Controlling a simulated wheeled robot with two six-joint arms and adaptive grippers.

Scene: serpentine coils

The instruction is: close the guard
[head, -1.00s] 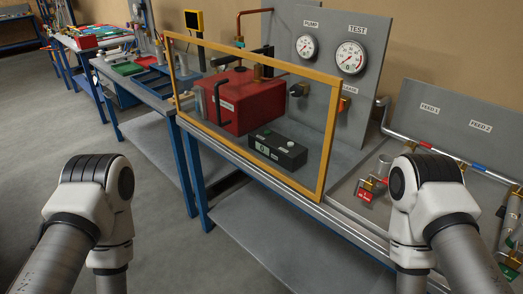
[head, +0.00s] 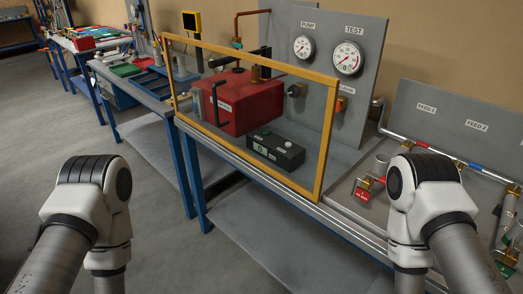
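The guard is a clear panel in a yellow frame (head: 323,148). It stands upright along the front edge of the bench, in front of a red box-shaped pump unit (head: 240,102) and a black control box (head: 276,148). Its top rail slopes down to the right in the picture. I cannot tell whether it is latched. My two arms show at the lower left and lower right, but both grippers are out of view. Neither arm visibly touches the guard.
A grey panel with two gauges (head: 347,58) stands behind the pump. Pipes and a red tag (head: 363,194) lie at the right by the feed panel (head: 450,118). Another workbench (head: 150,86) continues at the left. The floor (head: 150,215) between my arms and the bench is clear.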

